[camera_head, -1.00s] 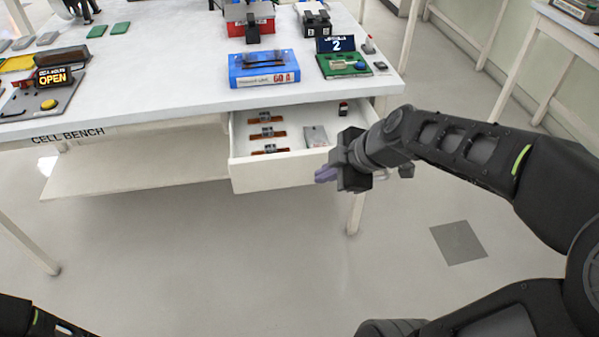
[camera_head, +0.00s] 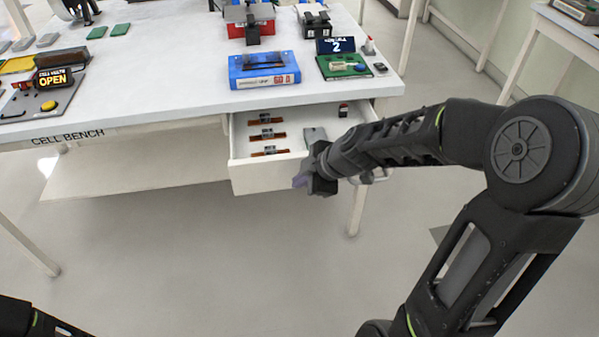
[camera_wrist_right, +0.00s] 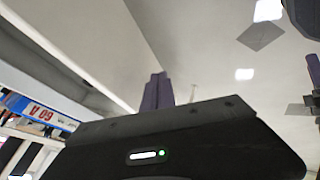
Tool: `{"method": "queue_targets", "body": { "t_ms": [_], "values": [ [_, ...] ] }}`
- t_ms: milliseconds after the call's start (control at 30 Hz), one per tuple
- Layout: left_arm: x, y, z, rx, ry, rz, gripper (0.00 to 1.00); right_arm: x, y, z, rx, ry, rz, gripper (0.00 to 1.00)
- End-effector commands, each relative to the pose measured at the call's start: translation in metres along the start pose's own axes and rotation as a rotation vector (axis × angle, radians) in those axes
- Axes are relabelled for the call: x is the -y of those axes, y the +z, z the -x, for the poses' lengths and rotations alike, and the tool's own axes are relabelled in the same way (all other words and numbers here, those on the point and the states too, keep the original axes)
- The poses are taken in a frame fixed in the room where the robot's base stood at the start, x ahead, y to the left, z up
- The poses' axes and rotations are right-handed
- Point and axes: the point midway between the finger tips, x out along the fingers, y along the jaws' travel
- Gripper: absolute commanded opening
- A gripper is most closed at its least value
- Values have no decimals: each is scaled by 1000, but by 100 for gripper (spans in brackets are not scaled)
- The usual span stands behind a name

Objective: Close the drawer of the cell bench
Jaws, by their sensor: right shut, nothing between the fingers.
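The drawer (camera_head: 238,181) of the cell bench (camera_head: 150,110) stands pulled out under the bench top. Inside it lie several orange-brown parts (camera_head: 266,134), a grey flat piece (camera_head: 314,134) and a small dark item (camera_head: 343,109). My right gripper (camera_head: 299,181) is shut and empty, its purple fingertips in front of the drawer front, right of its middle. Whether they touch it I cannot tell. The shut fingers also show in the right wrist view (camera_wrist_right: 157,92). My gripper and forearm hide the right part of the drawer front. My left gripper is out of view; only a bit of that arm shows at lower left.
On the bench top stand a blue case (camera_head: 264,70), a green board with a display (camera_head: 345,64), a red box (camera_head: 250,27) and an OPEN sign (camera_head: 53,78). A bench leg (camera_head: 357,212) stands below the drawer's right side. The floor in front is clear.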

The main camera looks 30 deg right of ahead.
Motion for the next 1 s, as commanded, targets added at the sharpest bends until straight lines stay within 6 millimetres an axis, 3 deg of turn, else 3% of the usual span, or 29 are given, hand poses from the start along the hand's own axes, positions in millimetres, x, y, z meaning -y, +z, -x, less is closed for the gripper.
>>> {"method": "queue_targets", "body": {
  "t_ms": [200,767,1000],
  "values": [
    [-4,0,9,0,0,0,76,-16,0,-8,0,-2,-1,0],
    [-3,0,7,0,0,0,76,-22,0,-12,0,-2,-1,0],
    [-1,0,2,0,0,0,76,-45,1,-26,1,-1,0,0]
  ]
}}
